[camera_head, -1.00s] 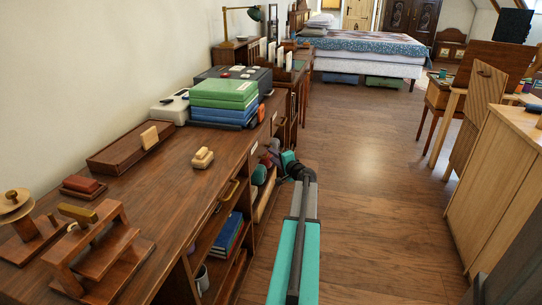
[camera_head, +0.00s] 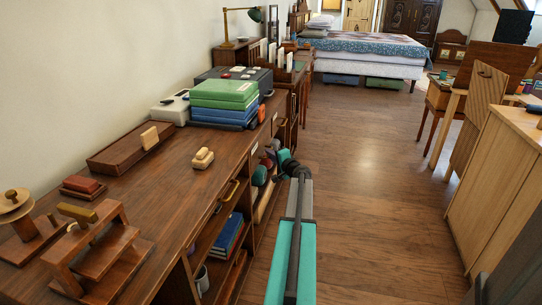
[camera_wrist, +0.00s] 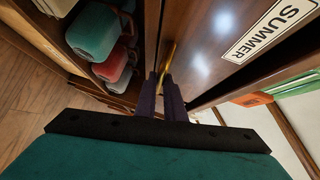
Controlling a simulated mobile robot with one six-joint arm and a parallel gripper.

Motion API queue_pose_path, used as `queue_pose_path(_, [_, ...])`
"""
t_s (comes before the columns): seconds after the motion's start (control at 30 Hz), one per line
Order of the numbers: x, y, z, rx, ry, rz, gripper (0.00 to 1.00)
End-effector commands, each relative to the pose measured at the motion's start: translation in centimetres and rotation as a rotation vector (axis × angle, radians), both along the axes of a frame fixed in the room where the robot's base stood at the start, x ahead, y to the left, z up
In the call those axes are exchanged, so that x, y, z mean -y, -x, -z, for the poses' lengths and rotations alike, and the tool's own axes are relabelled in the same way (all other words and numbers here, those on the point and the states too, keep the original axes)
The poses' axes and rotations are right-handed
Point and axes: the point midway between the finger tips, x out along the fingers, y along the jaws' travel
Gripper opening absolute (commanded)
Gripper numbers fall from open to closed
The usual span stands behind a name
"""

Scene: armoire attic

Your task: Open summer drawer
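The summer drawer (camera_wrist: 222,40) has a dark wood front with a white label (camera_wrist: 270,30) reading SUMMER in the wrist view. Its brass handle (camera_wrist: 168,62) stands upright in that picture, at the fingertips. My gripper (camera_wrist: 161,88) has its two dark fingers close together, with the handle's near end between them. Whether the fingers press on it is hard to see. In the head view my gripper is small beside the desk's front, partly hidden by my arm. The drawer front looks flush with the desk, though its edges are largely hidden.
Open shelves (camera_head: 222,245) with books and rounded teal and red items (camera_wrist: 95,38) lie beside the drawer. The desk top (camera_head: 165,200) holds green and blue boxes (camera_head: 222,103). The wooden floor (camera_head: 365,175) to the right is clear up to a pale cabinet (camera_head: 500,190).

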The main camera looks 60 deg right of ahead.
Motion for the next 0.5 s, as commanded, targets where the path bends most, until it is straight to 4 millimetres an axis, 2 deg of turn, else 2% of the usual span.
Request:
queue_pose_path(0.27, [0.1,0.2,0.0,0.0,0.0,0.001,0.0])
queue_pose_path(0.5, [0.7,2.0,0.2,-0.001,0.0,0.003,0.0])
